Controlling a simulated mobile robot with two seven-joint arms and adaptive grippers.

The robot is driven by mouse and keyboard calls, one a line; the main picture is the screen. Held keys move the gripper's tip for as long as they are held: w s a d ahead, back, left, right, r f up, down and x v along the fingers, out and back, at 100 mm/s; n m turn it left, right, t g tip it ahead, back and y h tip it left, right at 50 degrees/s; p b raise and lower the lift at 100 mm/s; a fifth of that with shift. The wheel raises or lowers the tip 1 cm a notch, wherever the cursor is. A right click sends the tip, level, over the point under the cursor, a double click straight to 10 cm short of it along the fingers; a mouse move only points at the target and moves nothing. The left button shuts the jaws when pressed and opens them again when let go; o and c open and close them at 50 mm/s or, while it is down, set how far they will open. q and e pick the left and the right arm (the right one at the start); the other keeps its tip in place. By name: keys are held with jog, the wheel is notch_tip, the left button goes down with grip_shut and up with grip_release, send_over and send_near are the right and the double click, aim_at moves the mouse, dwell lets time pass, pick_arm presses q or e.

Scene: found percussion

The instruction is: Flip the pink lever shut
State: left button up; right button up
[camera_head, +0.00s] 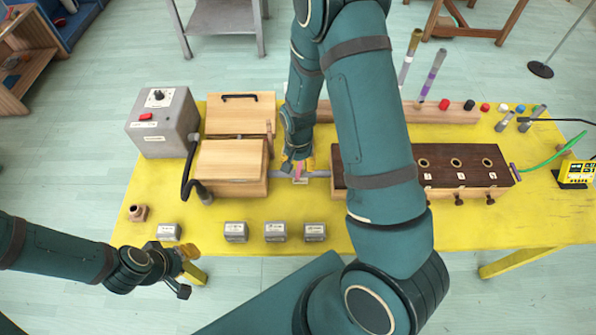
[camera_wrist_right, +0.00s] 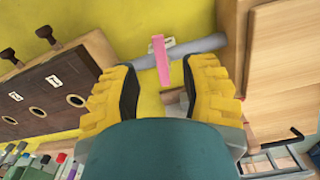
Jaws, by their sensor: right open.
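The pink lever (camera_wrist_right: 160,62) stands crosswise over a grey pipe (camera_wrist_right: 205,44) in the right wrist view. In the head view the lever (camera_head: 300,168) is small and partly hidden by my right gripper (camera_head: 296,163). The pipe (camera_head: 318,174) runs between the light wooden box and the dark wooden box. In the wrist view my right gripper (camera_wrist_right: 163,80) is open, with its yellow fingers on either side of the lever's near end. I cannot tell whether either finger touches it. My left gripper (camera_head: 182,262) is at the table's front left edge, away from the lever; its opening is unclear.
The light wooden box (camera_head: 228,188) and dark holed box (camera_head: 465,165) flank the pipe closely. A grey control box (camera_head: 160,125) with a black hose stands at left. Several small grey blocks (camera_head: 275,232) line the front of the yellow table (camera_head: 335,216).

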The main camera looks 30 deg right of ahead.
aim_at(298, 174)
jog(key=shift+f, duration=2.15)
grip_shut()
